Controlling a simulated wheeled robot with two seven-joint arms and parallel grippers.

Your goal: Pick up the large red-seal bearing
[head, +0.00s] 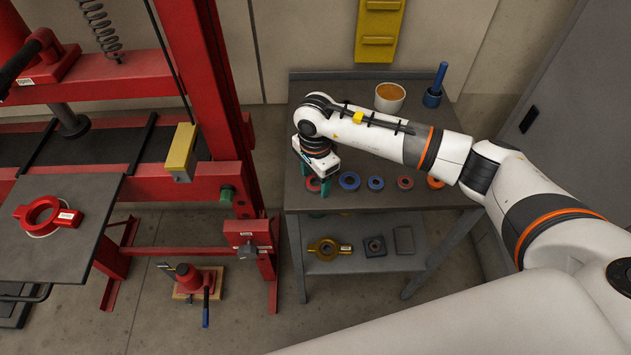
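A bearing with a red seal (313,184) lies at the left end of a row on the grey table's (450,199) top, near its front edge. It looks larger than the other red-seal bearing (405,182) farther right in the row. My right gripper (315,182) points down directly over the left red-seal bearing, with green fingertips beside it. The wrist hides part of this bearing and of the fingers, so I cannot tell whether they touch or grip it. My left gripper is not in view.
A cup (390,97) and a blue-handled tool (434,88) stand at the table's back. A red press frame (215,90) rises to the left. Parts lie on the lower shelf (290,265).

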